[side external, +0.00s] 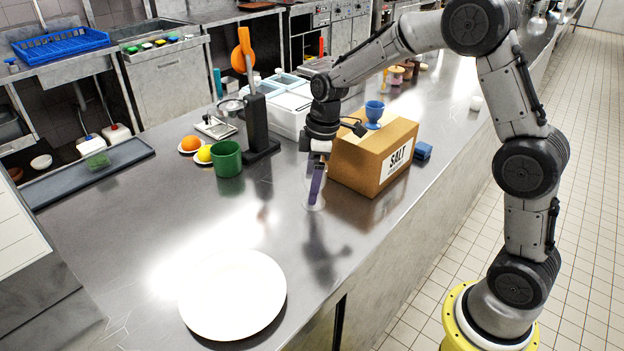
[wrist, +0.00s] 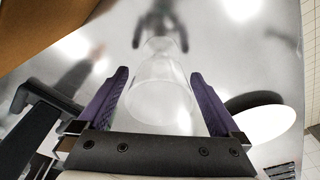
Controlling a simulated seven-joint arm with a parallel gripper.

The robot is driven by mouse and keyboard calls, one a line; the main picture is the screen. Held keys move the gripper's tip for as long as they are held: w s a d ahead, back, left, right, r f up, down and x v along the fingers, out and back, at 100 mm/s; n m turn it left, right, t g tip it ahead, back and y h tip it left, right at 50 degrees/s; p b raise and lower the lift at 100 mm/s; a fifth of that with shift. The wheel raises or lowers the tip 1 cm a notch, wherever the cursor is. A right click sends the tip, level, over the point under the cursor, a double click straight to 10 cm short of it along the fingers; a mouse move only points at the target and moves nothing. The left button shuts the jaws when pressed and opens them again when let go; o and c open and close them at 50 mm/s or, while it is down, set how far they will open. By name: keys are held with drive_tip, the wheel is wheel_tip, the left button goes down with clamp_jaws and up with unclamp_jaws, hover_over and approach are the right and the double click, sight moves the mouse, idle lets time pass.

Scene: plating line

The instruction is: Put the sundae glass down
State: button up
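The sundae glass (wrist: 160,90) is clear and see-through. In the wrist view it stands between the two purple fingers of my gripper (wrist: 158,95), with its sides against both of them. In the side view my gripper (side external: 317,185) points down over the steel counter, just left of the salt box, and the glass (side external: 314,204) shows faintly around and below the fingertips. It looks upright. I cannot tell whether its foot touches the counter or hangs just above it.
The cardboard salt box (side external: 365,160) stands close right of my gripper, with a blue egg cup (side external: 374,113) on top. A white plate (side external: 232,295) lies at the front left. A green mug (side external: 228,159) and black stand (side external: 258,130) are behind. Counter between is clear.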

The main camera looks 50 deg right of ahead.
wheel_tip(320, 180, up, 12)
drive_tip(key=s+d, duration=0.1)
drive_tip(key=shift+s+d+r, duration=0.15)
drive_tip(key=shift+s+r, duration=0.05)
idle(0.3)
drive_tip(key=s+a+r+m+t, duration=0.2)
drive_tip(key=s+r+m, duration=0.2)
drive_tip(key=s, duration=0.8)
drive_tip(key=s+f+m+t, duration=0.1)
drive_tip(key=s+f+m, duration=0.1)
drive_tip(key=s, duration=0.5)
drive_tip(key=s+f+m+t+h, duration=0.1)
drive_tip(key=s+f+m, duration=0.1)
drive_tip(key=s, duration=0.5)
drive_tip(key=shift+a+m, duration=0.25)
drive_tip(key=shift+m, duration=0.25)
